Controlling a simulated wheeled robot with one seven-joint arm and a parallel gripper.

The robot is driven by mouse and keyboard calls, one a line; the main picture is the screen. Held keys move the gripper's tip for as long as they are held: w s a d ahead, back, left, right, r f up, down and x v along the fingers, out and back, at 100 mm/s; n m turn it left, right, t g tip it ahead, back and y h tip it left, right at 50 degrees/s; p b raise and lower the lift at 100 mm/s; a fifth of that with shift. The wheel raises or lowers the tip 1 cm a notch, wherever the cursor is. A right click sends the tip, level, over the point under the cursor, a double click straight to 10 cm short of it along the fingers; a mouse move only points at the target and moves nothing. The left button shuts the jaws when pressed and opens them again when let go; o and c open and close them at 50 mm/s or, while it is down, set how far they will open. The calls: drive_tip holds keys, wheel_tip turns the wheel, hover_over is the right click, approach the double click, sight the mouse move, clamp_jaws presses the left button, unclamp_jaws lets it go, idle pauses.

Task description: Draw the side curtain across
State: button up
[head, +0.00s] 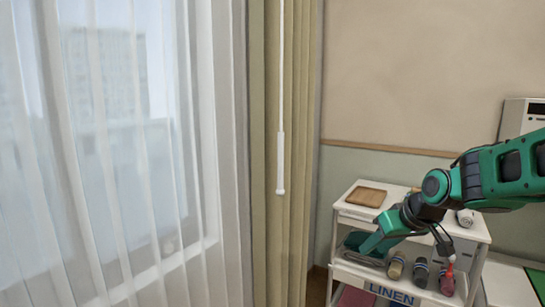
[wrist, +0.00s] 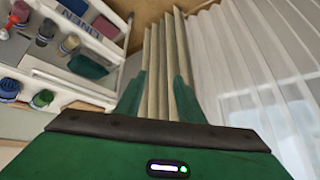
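The beige side curtain (head: 300,150) hangs gathered in a narrow bunch at the right edge of the window. A white draw wand (head: 281,160) hangs straight down in front of it. My gripper (head: 366,248) is to the right of the curtain, low in front of the cart, and apart from the curtain and wand. In the wrist view my gripper (wrist: 160,84) has its two green fingers spread with nothing held between them. The beige curtain (wrist: 160,50) shows beyond and between the fingers there. I cannot make out the wand in the wrist view.
A sheer white curtain (head: 100,200) covers the window at left. Space before the curtains looks clear.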

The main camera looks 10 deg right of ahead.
sight(272, 155)
drive_tip(key=w+a+r+n+t+y, duration=0.3)
drive_tip(key=w+a+r+t+y, duration=0.15)
drive_tip(key=w+a+r, duration=0.55)
drive_tip(key=w+a+r+n+t+y, duration=0.4)
drive_tip(key=w+a+r, duration=0.35)
drive_tip(key=w, duration=0.45)
drive_tip(key=shift+g+y, duration=0.35)
drive_tip(key=shift+g, duration=0.2)
drive_tip(key=x, duration=1)
drive_tip(key=shift+w+d, duration=0.25)
drive_tip(key=shift+d, duration=0.2)
drive_tip(key=shift+c, duration=0.4)
clamp_jaws()
